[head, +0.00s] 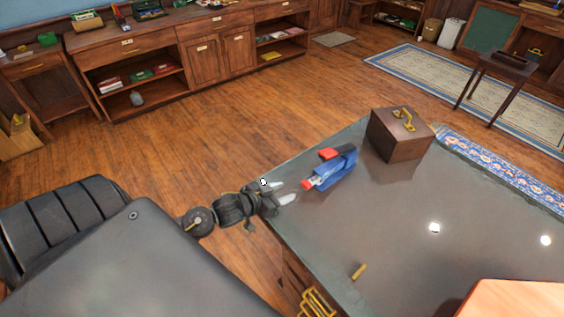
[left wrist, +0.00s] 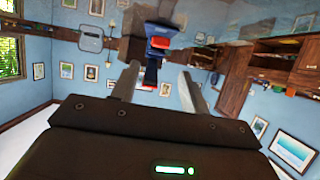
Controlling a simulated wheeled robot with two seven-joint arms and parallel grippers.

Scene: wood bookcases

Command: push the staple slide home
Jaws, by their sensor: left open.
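A blue stapler (head: 337,171) with a red part on top stands on the grey tabletop near its left edge. Its staple slide (head: 313,184), pale with a red end, sticks out of the end facing my left gripper. My left gripper (head: 283,191) is open and empty at the table edge, its fingertips pointing at that end, with a small gap between. In the left wrist view the stapler (left wrist: 152,70) shows beyond and between my left gripper's spread fingers (left wrist: 156,82). My right gripper is not in view.
A brown wooden box (head: 399,138) with a brass handle stands behind the stapler on the table (head: 390,230). A small yellow cylinder (head: 358,271) lies near the front edge. A patterned blue runner (head: 500,172) lies at the far right. The middle of the tabletop is clear.

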